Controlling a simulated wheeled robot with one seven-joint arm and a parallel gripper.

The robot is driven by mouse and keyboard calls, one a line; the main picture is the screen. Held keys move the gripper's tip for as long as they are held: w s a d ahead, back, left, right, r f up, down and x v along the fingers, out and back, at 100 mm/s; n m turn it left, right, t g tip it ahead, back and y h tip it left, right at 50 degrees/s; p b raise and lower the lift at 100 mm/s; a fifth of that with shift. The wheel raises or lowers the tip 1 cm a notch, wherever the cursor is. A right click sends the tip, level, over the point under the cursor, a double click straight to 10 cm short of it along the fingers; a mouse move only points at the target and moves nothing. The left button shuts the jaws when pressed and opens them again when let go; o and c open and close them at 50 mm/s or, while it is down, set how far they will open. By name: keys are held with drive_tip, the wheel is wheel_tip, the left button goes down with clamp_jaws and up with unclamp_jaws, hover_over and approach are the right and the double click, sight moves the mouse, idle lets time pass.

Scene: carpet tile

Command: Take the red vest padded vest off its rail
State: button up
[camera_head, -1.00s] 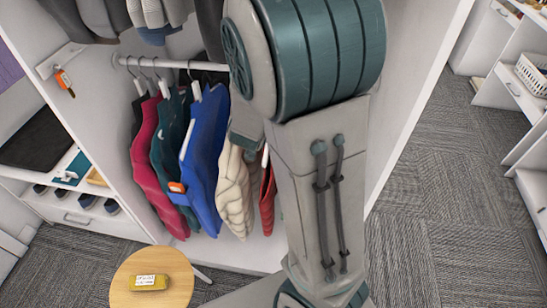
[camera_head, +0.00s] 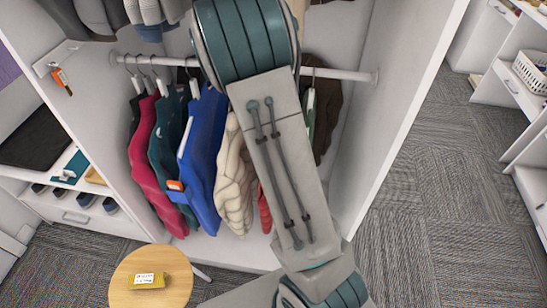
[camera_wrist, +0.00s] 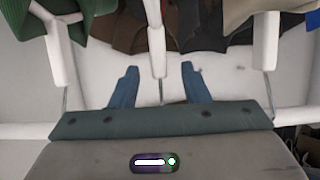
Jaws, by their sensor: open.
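A narrow strip of a red vest (camera_head: 265,210) shows low in the wardrobe in the head view, right of the cream padded vest; my arm hides the rest. A crimson vest (camera_head: 150,170) hangs at the left end of the rail (camera_head: 345,74). My gripper (camera_wrist: 159,72) is open in the wrist view, its two blue fingers apart. A white hanger (camera_wrist: 158,48) stands between the fingertips, its thin hook running down between them; I see no grip on it. The head view hides my gripper behind my arm. I cannot make out the red vest in the wrist view.
A blue vest (camera_head: 205,150) and a cream padded vest (camera_head: 233,180) hang close left of my arm. A brown garment (camera_head: 325,110) hangs right of it. The wardrobe's right side panel (camera_head: 385,130) stands near. A round stool (camera_head: 175,290) is in front.

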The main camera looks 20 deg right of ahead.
drive_tip(key=shift+x, duration=1.75)
clamp_jaws()
